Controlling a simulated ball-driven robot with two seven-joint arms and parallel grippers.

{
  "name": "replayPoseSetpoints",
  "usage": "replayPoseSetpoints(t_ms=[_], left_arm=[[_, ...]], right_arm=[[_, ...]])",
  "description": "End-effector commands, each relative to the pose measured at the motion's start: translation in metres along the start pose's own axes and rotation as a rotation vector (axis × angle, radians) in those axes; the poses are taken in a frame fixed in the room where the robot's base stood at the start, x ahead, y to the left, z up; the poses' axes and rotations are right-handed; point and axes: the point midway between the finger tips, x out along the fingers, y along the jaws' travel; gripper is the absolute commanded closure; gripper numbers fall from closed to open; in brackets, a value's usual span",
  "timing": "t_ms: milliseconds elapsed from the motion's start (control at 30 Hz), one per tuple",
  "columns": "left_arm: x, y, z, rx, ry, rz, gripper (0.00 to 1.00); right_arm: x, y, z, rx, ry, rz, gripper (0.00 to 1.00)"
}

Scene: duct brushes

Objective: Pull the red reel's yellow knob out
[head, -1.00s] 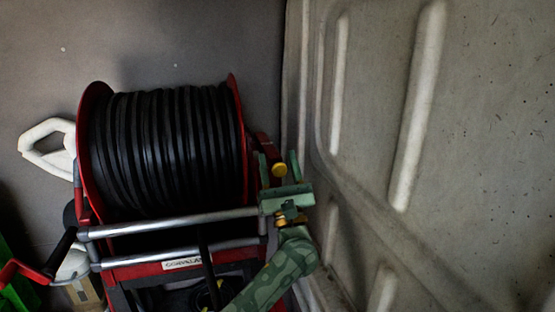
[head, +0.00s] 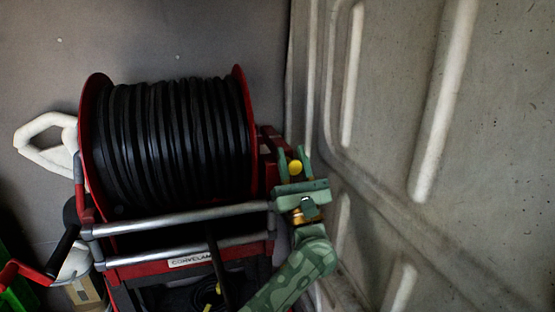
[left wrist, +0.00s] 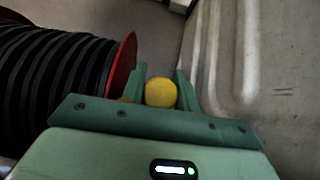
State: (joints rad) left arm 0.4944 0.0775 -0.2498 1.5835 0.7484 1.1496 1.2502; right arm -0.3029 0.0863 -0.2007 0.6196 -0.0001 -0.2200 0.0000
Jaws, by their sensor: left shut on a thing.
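The red reel (head: 86,125) stands at the left of the head view, wound with black hose (head: 170,145). Its yellow knob (head: 295,167) is at the reel's right side. The knob also shows as a round ball in the left wrist view (left wrist: 160,93). My left gripper (head: 293,163) is shut on the knob, with one green finger on each side of it. In the left wrist view the gripper (left wrist: 160,88) has its fingers on both sides of the knob. The knob's stem is hidden. My right gripper is not in view.
A ribbed grey wall panel (head: 400,150) rises close to the right of the gripper. Silver bars (head: 180,219) cross the reel's front. A red crank with a black handle (head: 62,250) is at the lower left. A white handle-shaped part (head: 45,140) is behind the reel.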

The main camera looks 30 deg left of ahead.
Motion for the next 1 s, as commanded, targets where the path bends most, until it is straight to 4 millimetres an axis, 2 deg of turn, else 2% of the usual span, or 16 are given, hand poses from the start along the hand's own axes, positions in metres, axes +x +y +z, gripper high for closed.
replayPoseSetpoints(t_ms=[100,200,233,300,567,667,767,1000], left_arm=[[-0.002,0.002,-0.003,0.001,0.007,0.002,1.0],[-0.002,0.001,-0.003,0.001,0.007,0.0,1.0],[-0.002,0.001,-0.003,0.001,0.007,0.0,0.61],[-0.002,0.001,-0.003,0.001,0.007,0.001,0.49],[-0.002,0.002,-0.003,0.001,0.006,0.002,0.49],[-0.008,0.002,-0.004,0.001,0.007,0.001,0.49],[-0.024,0.001,-0.004,0.001,0.008,0.0,0.49],[-0.09,0.001,-0.005,0.001,0.01,-0.002,0.49]], right_arm=[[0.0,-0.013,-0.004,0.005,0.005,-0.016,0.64],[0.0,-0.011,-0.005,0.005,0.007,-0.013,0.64],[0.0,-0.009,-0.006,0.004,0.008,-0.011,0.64],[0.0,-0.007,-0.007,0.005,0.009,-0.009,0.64],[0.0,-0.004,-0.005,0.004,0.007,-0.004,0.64],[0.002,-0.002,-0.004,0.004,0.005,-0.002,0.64],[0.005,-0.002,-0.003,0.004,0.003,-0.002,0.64],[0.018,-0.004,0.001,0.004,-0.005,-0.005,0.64]])
